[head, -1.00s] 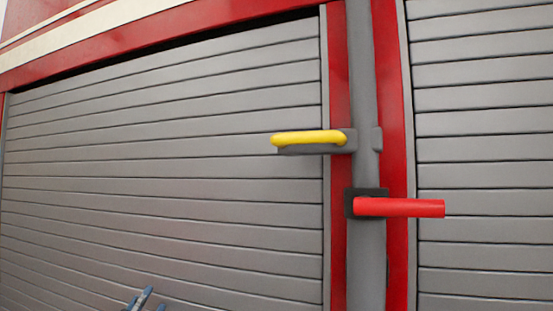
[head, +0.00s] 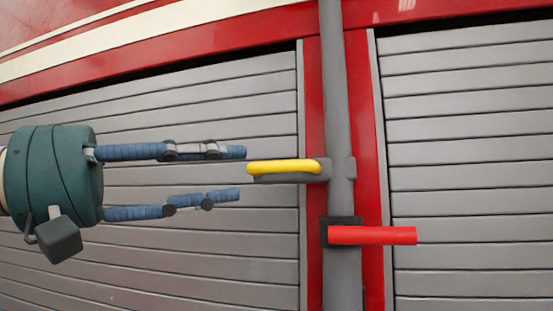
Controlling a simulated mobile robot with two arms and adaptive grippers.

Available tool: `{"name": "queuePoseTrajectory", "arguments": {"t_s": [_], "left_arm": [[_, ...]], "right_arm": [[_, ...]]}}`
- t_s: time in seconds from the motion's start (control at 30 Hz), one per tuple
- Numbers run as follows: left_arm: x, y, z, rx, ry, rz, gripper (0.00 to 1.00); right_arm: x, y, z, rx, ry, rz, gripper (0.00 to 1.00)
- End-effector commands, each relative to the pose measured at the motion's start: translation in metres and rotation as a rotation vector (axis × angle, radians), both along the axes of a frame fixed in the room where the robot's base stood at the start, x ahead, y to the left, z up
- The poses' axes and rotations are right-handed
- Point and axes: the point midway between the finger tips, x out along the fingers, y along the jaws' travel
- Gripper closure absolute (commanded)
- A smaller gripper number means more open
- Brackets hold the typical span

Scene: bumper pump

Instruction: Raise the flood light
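A grey vertical pole (head: 338,110) runs up the red post between two shutters. A yellow handle (head: 284,167) on a dark grey bracket sticks out to the left of the pole. A red handle (head: 372,236) on a black clamp sticks out to the right, lower down. My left gripper (head: 242,173) is open and empty, with its blue fingers pointing right. Its fingertips are just left of the yellow handle in the picture, one above and one below its height. I cannot tell the gap in depth. The flood light itself is not in view. My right gripper is not in view.
Grey slatted shutters fill the left side (head: 200,270) and the right side (head: 470,170). A red frame with a cream stripe (head: 150,33) runs across the top. No loose objects stand around the handles.

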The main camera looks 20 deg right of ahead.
Motion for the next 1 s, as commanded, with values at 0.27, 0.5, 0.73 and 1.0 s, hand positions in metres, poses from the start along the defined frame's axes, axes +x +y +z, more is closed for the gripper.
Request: {"name": "queuePoseTrajectory", "arguments": {"t_s": [0.27, 0.5, 0.73, 1.0], "left_arm": [[0.008, -0.054, 0.012, -0.001, 0.003, -0.005, 0.61], [0.014, -0.079, 0.014, -0.004, 0.003, -0.003, 0.61], [0.015, -0.083, 0.013, -0.003, 0.003, -0.003, 0.61], [0.015, -0.083, 0.013, -0.004, 0.004, -0.003, 0.91]], "right_arm": [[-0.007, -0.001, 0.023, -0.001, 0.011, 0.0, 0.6], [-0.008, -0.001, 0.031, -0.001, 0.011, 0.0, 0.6], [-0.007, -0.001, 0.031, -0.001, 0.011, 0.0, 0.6], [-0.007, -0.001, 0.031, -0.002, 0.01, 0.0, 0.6]]}}
